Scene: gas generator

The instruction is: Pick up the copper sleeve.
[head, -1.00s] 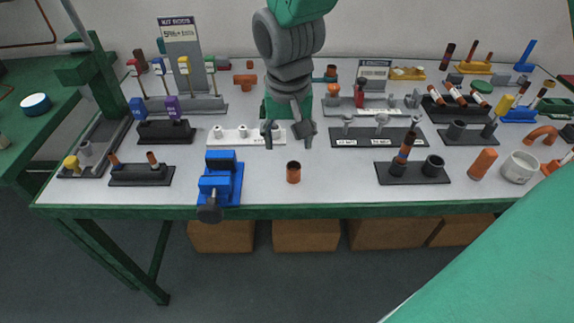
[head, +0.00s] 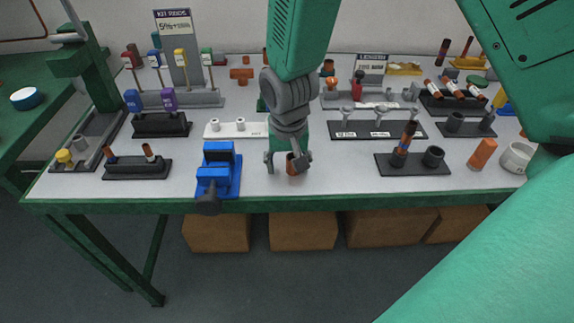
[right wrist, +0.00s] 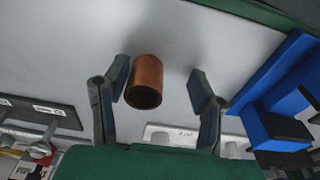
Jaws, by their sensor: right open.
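The copper sleeve (head: 293,168) stands upright near the front edge of the workbench, partly hidden by a gripper finger in the head view. My right gripper (head: 287,162) is open and reaches down over it. In the right wrist view the sleeve (right wrist: 146,83) shows between the fingertips of the open gripper (right wrist: 158,84). It is close to the left finger, with a wider gap to the right finger. I cannot tell whether the left finger touches it. My left gripper is not in view.
A blue vise (head: 219,172) stands left of the sleeve. A black holder (head: 413,164) with upright parts is to the right. Behind are a white rack (head: 236,129) and a dark labelled rack (head: 377,130). The bench around the sleeve is clear.

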